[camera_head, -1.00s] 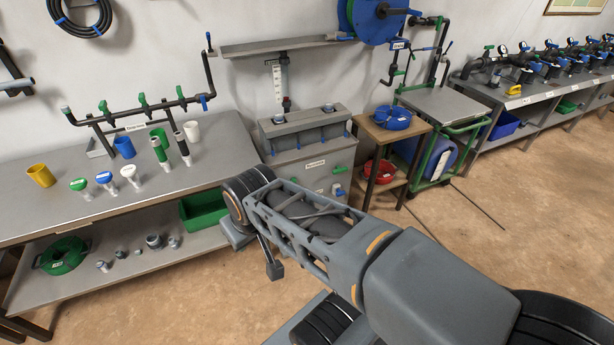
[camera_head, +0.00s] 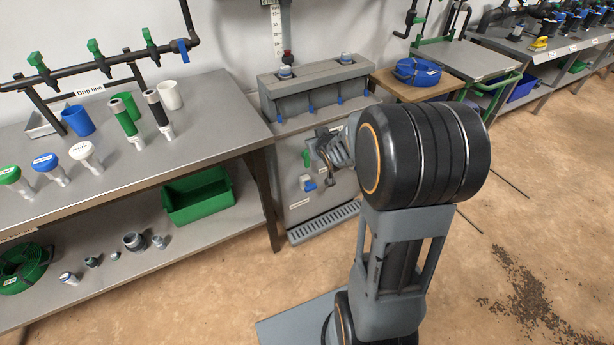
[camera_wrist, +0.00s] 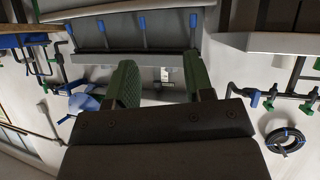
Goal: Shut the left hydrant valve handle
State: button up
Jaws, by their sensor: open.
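A grey cabinet (camera_head: 318,205) stands beside the workbench in the head view. A small green handle (camera_head: 306,158) and a blue handle (camera_head: 310,186) show low on its front; I cannot tell which, if either, is the left hydrant valve handle. Several blue levers (camera_head: 340,100) hang along the trough above, and also show in the wrist view (camera_wrist: 137,19). My gripper (camera_wrist: 160,64) is open, its two green-padded fingers apart with nothing clearly held. In the head view my arm largely hides it, near the cabinet front; contact cannot be told.
The workbench (camera_head: 225,128) at left bears cups, risers and a drip line. A green bin (camera_head: 198,196) sits on its lower shelf. A wooden stand with a blue hose coil (camera_head: 417,71) is right of the cabinet. Floor (camera_head: 490,270) is free at right, with dark scattered grains.

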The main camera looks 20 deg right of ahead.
jog(key=w+d+f+t+b, duration=0.3)
jog(key=f+b, duration=0.2)
jog(key=f, duration=0.7)
jog(key=n+t+y+b, duration=0.1)
jog(key=t+y+b, duration=0.2)
jog(key=b, duration=0.4)
send_near(308, 159)
jog(key=w+b, duration=0.1)
jog(key=w, duration=0.6)
jog(key=w+b, duration=0.1)
jog(key=w, duration=0.3)
jog(key=shift+a+b, duration=0.3)
jog(key=shift+a, duration=0.1)
grip_shut()
